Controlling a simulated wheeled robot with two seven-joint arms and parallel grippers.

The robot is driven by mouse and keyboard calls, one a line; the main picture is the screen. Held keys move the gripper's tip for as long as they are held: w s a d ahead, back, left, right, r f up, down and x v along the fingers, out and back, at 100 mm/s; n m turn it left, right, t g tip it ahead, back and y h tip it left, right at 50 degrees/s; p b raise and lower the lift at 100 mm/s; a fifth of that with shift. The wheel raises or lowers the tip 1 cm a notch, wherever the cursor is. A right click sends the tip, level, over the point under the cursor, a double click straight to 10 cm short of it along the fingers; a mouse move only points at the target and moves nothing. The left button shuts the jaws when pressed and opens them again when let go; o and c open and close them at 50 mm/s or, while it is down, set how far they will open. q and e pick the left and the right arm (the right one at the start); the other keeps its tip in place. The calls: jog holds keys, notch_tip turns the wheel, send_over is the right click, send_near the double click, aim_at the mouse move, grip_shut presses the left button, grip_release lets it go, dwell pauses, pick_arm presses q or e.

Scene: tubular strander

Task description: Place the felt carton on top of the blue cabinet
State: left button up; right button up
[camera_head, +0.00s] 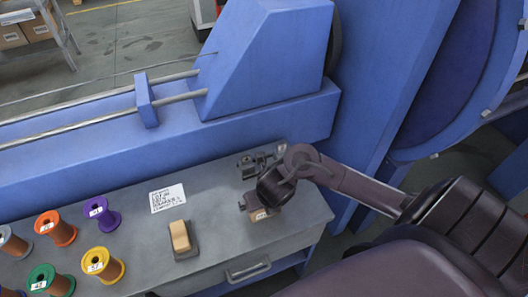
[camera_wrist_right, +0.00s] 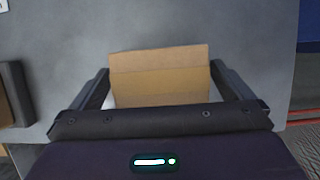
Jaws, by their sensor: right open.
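A small brown carton (camera_wrist_right: 160,75), which I take for the felt carton, sits on the grey worktop (camera_head: 225,235). In the head view a little of the carton (camera_head: 260,214) shows below my right gripper (camera_head: 255,204), with a pale label on its side. In the right wrist view my right gripper (camera_wrist_right: 168,85) is open, with one finger on each side of the carton. I cannot tell whether the fingers touch it. My left gripper is not in view.
A tan block on a dark base (camera_head: 181,238) and a white written card (camera_head: 167,198) lie left of the carton. Several coloured spools, including a purple one (camera_head: 102,213), stand farther left. A small metal fixture (camera_head: 255,162) is behind the gripper. Blue machinery (camera_head: 265,60) rises behind.

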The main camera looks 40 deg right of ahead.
jog(key=p+v, duration=0.7)
jog(key=v, duration=0.5)
jog(key=shift+p, duration=0.4)
jog(key=shift+s, duration=0.1)
